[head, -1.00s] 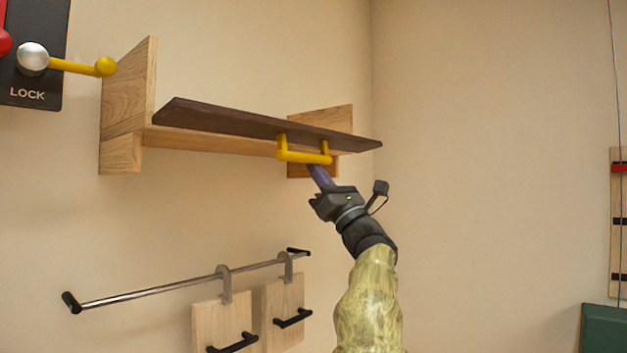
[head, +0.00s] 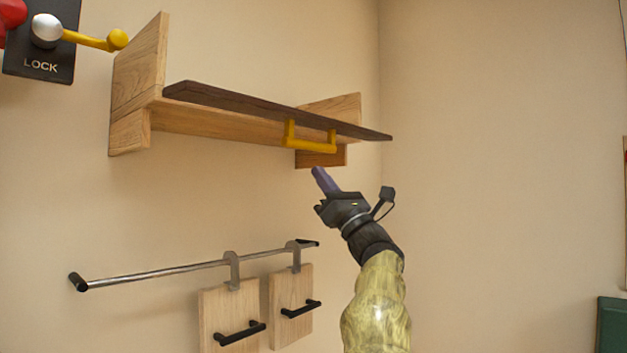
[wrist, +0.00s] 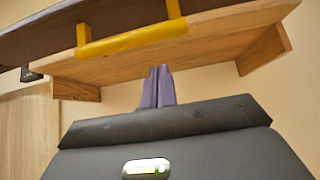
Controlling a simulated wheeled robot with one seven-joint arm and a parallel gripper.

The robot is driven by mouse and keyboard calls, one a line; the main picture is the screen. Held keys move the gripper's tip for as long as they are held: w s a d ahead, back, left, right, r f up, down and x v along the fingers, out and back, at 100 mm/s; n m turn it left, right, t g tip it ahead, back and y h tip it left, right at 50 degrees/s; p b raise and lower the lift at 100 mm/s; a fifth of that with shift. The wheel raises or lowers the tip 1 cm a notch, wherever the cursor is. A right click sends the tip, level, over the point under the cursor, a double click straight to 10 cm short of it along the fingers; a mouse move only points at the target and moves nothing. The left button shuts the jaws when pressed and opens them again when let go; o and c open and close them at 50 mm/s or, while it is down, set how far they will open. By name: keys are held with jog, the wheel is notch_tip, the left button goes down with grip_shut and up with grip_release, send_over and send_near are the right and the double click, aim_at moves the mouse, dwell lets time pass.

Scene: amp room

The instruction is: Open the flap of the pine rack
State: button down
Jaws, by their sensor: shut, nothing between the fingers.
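The pine rack (head: 140,68) is fixed to the wall, with pale wooden end panels and a pale bottom board. Its dark brown flap (head: 235,104) sticks out from the rack, roughly level, and also shows in the wrist view (wrist: 35,40). A yellow bar handle (head: 311,146) hangs from the flap's underside towards its right end; it crosses the top of the wrist view (wrist: 130,42). My gripper (head: 319,176) is below the handle and apart from it. Its purple fingers (wrist: 158,88) are shut together and empty, pointing up towards the rack's underside.
A metal rail (head: 160,273) with two hanging wooden boards (head: 230,312) is on the wall below the rack. A black LOCK panel (head: 42,65) with a yellow-tipped lever is at upper left.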

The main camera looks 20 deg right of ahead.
jog(key=b+v, duration=0.1)
jog(key=v, duration=0.2)
jog(key=b+v, duration=0.1)
jog(key=v, duration=0.1)
jog(key=shift+s+d, duration=0.3)
jog(key=shift+d, duration=0.2)
